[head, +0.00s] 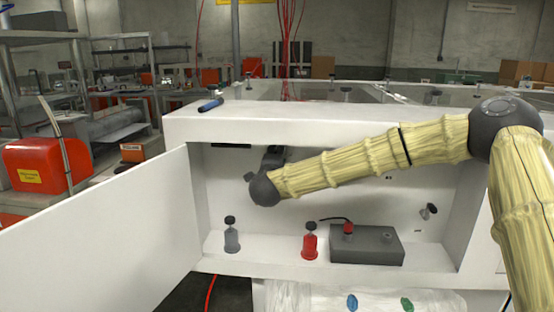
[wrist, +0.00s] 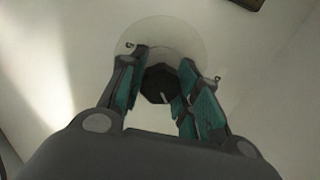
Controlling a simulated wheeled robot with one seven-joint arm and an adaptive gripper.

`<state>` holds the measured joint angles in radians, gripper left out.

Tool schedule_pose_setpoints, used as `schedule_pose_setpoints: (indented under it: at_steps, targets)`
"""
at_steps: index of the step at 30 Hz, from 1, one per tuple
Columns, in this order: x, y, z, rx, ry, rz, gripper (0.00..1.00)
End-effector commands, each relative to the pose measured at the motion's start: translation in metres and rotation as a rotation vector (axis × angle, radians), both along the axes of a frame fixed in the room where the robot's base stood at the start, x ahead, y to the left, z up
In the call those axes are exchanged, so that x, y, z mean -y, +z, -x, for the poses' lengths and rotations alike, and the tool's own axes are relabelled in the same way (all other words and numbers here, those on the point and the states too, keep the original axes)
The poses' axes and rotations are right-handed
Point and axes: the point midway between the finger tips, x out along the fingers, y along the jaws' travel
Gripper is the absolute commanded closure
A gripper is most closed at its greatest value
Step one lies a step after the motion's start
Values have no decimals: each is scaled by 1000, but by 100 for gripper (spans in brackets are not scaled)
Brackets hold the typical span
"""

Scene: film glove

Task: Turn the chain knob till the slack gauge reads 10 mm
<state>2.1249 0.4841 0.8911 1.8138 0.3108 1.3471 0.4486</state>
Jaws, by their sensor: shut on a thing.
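In the wrist view a dark faceted knob (wrist: 160,88) with a white pointer line sits on a pale round disc (wrist: 185,37) on the white back wall. The fingers of my gripper (wrist: 166,76), with green pads, are closed on the knob from both sides. In the head view my gripper (head: 272,157) reaches into the open white cabinet (head: 330,123), and the knob is hidden behind it and my wrist. I cannot make out a slack gauge or its reading in either view.
The cabinet door (head: 105,235) stands open at left. On the cabinet floor stand a grey bottle (head: 232,240), a red bottle (head: 309,245) and a grey box (head: 375,247) with a red-topped part. A blue-black cylinder (head: 210,105) lies on the top ledge.

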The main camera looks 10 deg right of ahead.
Motion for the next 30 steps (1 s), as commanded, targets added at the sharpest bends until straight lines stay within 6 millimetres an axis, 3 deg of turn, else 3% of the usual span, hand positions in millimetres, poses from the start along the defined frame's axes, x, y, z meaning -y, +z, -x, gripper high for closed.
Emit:
schedule_pose_setpoints:
  at_steps: [10,11,15,25,30]
  targets:
    - [1,-2,0,-3,-1,-2,92]
    - [1,-2,0,-4,-1,-2,66]
    - [1,-2,0,-3,-1,-2,46]
    - [0,-1,2,-1,0,-1,46]
    - [-4,0,16,-1,1,-1,46]
